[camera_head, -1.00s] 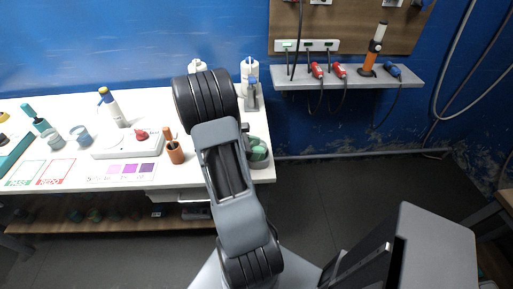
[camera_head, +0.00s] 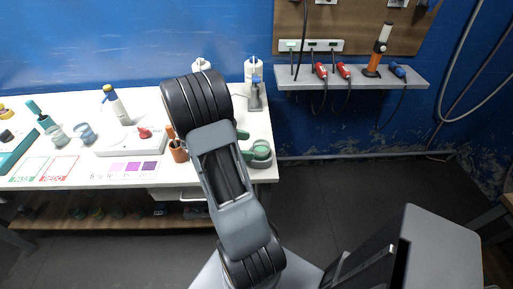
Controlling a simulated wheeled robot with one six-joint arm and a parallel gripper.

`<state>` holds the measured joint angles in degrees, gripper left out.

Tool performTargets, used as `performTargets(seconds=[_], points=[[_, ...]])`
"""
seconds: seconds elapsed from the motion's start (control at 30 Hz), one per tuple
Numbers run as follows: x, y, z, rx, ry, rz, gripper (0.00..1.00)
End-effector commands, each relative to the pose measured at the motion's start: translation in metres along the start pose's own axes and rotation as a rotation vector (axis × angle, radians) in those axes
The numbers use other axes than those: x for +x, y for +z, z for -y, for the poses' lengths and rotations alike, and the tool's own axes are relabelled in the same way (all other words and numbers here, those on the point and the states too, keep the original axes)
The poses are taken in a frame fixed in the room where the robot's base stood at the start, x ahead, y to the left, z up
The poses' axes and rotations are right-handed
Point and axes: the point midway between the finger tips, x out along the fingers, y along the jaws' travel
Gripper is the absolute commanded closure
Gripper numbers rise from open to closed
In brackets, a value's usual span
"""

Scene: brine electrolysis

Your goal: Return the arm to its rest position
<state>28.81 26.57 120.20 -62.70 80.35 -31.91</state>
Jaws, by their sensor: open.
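My arm rises from the bottom middle of the head view, its dark ribbed elbow in front of the right part of the white workbench (camera_head: 75,105). The links past the elbow and my gripper do not show; they are hidden behind the arm or out of frame.
The bench holds a white device with a red knob (camera_head: 130,143), an orange-brown holder (camera_head: 179,152), a green-grey round tray (camera_head: 260,157) beside my arm, and several bottles and cups. A wall shelf (camera_head: 350,77) carries red and blue plugs.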

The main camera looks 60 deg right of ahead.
Motion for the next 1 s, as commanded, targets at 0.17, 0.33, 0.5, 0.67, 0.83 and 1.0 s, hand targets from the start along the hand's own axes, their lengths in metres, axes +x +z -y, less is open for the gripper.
performTargets(seconds=[0.17, 0.33, 0.5, 0.67, 0.83, 1.0], points=[[-0.038, -0.001, -0.001, 0.001, 0.005, -0.002, 0.09], [-0.064, -0.001, 0.000, 0.000, 0.003, -0.001, 0.09], [-0.080, 0.000, 0.000, 0.001, 0.001, -0.001, 0.09], [-0.085, 0.000, 0.000, 0.000, 0.000, 0.000, 0.09], [-0.085, 0.000, 0.000, 0.009, -0.001, 0.000, 0.09], [-0.082, -0.024, 0.007, 0.115, -0.024, -0.112, 0.09]])
